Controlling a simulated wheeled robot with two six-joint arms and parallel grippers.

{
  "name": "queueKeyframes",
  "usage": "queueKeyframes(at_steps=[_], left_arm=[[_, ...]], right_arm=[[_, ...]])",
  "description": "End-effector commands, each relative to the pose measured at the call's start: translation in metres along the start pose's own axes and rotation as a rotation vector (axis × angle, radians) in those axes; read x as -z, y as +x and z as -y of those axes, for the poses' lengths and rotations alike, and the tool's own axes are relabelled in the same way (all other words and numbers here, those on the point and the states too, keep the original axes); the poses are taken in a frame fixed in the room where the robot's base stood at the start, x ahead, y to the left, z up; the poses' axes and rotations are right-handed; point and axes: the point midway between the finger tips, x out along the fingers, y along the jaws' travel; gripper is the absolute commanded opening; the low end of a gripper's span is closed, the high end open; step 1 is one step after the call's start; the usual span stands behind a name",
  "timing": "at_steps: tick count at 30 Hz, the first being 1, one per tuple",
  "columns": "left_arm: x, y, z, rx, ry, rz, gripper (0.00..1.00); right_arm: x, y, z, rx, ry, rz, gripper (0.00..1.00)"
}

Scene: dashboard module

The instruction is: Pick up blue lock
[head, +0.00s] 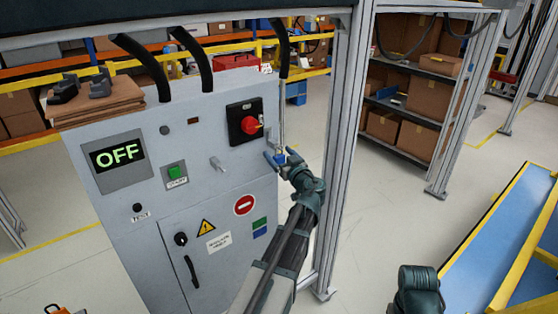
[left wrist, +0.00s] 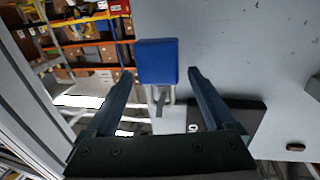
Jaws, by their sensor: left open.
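The blue lock (head: 280,159) is by the right edge of the grey control panel (head: 205,205), below a thin upright rod. In the left wrist view the blue lock (left wrist: 157,60) shows its blue body with a metal shackle below it. My left gripper (head: 275,156) is open at the lock. In the left wrist view the lock body lies between and slightly beyond the fingertips of my left gripper (left wrist: 160,74), with gaps on both sides. What holds the shackle is unclear.
A red rotary switch (head: 250,125) on a black plate is just left of the lock. A metal key-like knob (head: 217,164) juts from the panel. A frame post (head: 342,130) stands close on the right of my left arm. Shelves with boxes are behind.

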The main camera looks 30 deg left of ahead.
Motion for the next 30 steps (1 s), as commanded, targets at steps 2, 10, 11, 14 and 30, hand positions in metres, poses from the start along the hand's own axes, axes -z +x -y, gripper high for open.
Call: queueKeyframes(at_steps=[2, 10, 11, 14, 30], left_arm=[[0.0000, -0.0004, 0.0001, -0.001, 0.000, 0.000, 0.89], [0.0000, -0.0009, 0.0000, -0.001, 0.000, 0.000, 0.56], [0.0000, -0.0009, 0.0000, -0.001, 0.000, 0.000, 0.51], [0.0000, -0.0010, 0.0000, -0.001, 0.000, 0.000, 0.33], [0.0039, -0.0010, -0.0001, -0.001, 0.000, 0.000, 0.00]], right_arm=[[0.0000, 0.0000, 0.0000, 0.000, 0.000, 0.000, 0.00], [0.0000, 0.0000, 0.0000, 0.000, 0.000, 0.000, 0.00], [0.0000, 0.0000, 0.0000, 0.000, 0.000, 0.000, 0.00], [0.0000, 0.0000, 0.0000, 0.000, 0.000, 0.000, 0.00], [-0.0002, -0.0038, -0.0004, 0.000, 0.000, 0.000, 0.00]])
